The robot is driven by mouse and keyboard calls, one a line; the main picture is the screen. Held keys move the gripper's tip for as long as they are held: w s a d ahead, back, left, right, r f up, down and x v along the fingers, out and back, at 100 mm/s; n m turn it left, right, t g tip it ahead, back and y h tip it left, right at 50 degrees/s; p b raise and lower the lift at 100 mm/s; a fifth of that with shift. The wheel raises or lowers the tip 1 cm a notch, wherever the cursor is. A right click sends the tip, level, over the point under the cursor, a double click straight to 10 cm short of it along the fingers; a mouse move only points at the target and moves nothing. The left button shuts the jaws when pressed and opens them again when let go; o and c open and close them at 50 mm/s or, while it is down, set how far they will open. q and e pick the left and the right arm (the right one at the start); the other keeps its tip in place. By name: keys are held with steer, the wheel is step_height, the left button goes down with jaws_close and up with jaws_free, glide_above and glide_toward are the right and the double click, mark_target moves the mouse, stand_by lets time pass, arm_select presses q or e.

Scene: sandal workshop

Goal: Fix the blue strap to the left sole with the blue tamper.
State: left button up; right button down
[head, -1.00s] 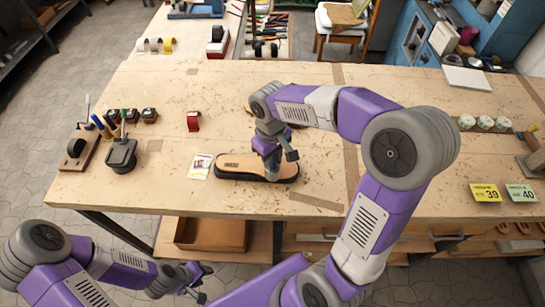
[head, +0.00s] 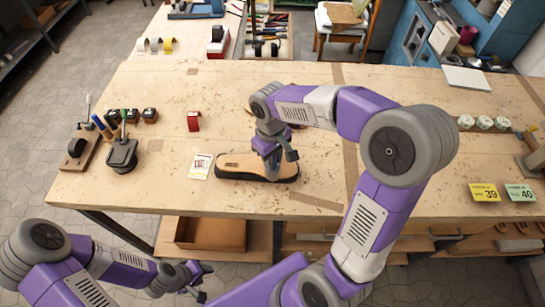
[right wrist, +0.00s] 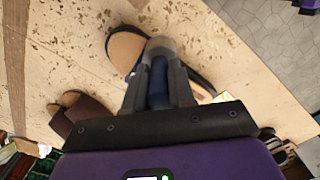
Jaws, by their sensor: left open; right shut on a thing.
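The left sole (head: 230,165), tan on top with a thick black edge, lies on the workbench (head: 130,185). It also shows in the right wrist view (right wrist: 124,50). My right gripper (head: 271,163) is over the sole's right half. It is shut on the blue tamper, whose blue handle (right wrist: 157,85) shows between the fingers in the right wrist view. The tamper's grey head is down at the sole; whether it touches I cannot tell. My left gripper (head: 195,279) is open and empty, in front of the bench.
A printed card (head: 201,166) lies left of the sole and a red piece (head: 194,121) behind it. A brown sandal piece (right wrist: 82,115) lies near my right gripper.

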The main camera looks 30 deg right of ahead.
steer(key=shift+r+p, duration=2.65)
steer(key=shift+r, duration=0.45)
steer(key=shift+f, duration=0.1)
steer(key=c, duration=1.5)
jaws_free()
jaws_close()
